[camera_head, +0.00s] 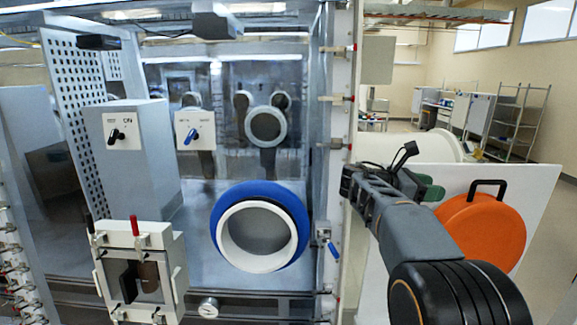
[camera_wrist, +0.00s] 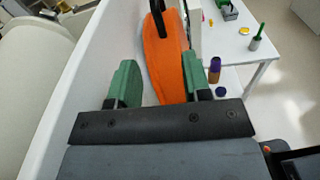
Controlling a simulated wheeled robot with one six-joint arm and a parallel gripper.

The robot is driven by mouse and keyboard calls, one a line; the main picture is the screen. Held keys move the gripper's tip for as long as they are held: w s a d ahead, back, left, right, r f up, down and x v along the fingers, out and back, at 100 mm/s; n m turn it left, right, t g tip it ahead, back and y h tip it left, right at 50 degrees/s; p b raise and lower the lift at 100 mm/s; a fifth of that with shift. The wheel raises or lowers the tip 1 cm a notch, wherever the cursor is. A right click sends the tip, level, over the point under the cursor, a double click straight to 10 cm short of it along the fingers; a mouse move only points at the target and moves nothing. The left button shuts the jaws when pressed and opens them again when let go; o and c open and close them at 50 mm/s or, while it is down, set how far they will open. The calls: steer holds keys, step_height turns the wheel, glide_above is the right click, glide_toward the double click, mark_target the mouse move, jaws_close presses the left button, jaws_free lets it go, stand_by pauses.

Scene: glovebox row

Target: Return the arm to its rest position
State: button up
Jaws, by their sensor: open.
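My gripper (camera_wrist: 160,82) is open in the wrist view, with its two green fingers apart and nothing held between them. An orange round lid-like piece with a black handle (camera_wrist: 166,58) shows beyond and between the fingers; I cannot tell how far it is from them. In the head view my gripper (camera_head: 426,190) is partly hidden behind my dark arm, on the right side. The orange piece (camera_head: 486,232) stands upright there, just right of my arm, in front of a white panel.
The glovebox port with a blue ring (camera_head: 291,200) is left of my arm. A blue-handled valve (camera_head: 331,246) sits on the frame post. A white panel (camera_head: 540,192) and a large pale cylinder (camera_head: 405,146) are close to my gripper. A white table (camera_wrist: 238,42) holds small items. Open floor lies right.

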steer(key=s+a+f+m+t+y, duration=0.6)
steer(key=s+a+f+m+y, duration=1)
steer(key=s+a+f, duration=0.3)
steer(key=shift+s+a+f+y+b, duration=0.15)
steer(key=shift+a+f+y+b, duration=0.25)
steer(key=shift+a+f, duration=0.6)
steer(key=shift+d+r, duration=0.1)
